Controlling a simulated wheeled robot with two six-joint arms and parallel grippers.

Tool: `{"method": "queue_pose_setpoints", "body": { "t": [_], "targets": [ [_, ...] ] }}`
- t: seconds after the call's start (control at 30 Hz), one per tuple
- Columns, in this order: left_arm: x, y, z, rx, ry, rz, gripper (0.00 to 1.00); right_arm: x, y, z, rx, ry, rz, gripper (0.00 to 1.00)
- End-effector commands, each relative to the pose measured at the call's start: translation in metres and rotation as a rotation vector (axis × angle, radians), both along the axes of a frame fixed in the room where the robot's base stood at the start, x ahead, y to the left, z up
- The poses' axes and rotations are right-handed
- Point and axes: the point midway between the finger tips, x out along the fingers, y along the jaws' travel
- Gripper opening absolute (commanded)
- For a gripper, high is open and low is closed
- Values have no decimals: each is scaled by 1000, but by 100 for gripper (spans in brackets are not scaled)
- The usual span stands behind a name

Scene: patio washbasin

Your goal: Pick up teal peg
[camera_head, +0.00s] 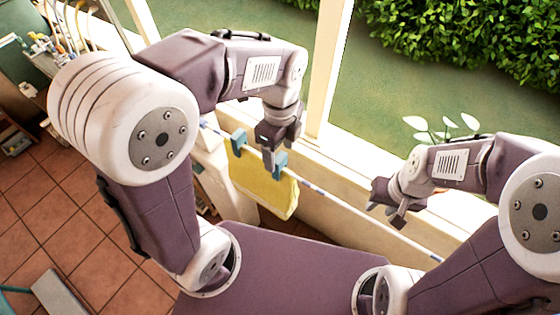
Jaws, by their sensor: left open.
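Two teal pegs clip a yellow cloth (262,184) to a thin blue-and-white line. One teal peg (238,141) is at the cloth's upper left. The other teal peg (281,164) is at its upper right. My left gripper (279,148) is open, with its fingertips just above and beside the right-hand peg. I cannot tell whether it touches this peg. My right gripper (386,212) appears open and empty, near the line's right part and apart from both pegs.
The line (345,205) runs diagonally down to the right along a cream ledge (350,155). A white post (327,70) rises behind my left gripper. A cluttered shelf (35,60) stands at the upper left, above a tiled floor (60,210).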

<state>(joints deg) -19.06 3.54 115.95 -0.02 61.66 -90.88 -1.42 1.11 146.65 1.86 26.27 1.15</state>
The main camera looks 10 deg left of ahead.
Motion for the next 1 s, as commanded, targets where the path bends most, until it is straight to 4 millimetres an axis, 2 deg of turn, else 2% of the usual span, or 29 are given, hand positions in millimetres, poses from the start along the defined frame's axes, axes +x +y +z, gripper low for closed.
{"method": "queue_pose_setpoints", "body": {
  "t": [0.27,0.37,0.5,0.73,0.77,0.9,0.97,1.0],
  "targets": [
    [-3,-1,-18,1,4,-1,64,0,0,8,0,1,0,36],
    [-6,-2,-36,3,8,-1,64,0,0,17,0,0,0,36],
    [-6,-2,-58,1,3,0,64,0,0,17,0,0,0,36],
    [-5,-2,-63,-1,-2,0,64,0,0,16,0,1,0,36],
    [-5,-2,-63,0,-1,0,61,0,0,16,0,1,0,36],
    [-5,-2,-62,0,-1,0,22,0,0,16,0,1,0,36],
    [-5,-2,-62,0,-1,0,5,0,0,16,0,1,0,36],
    [-5,-2,-62,0,-1,0,0,0,0,16,0,1,0,36]
  ]
}}
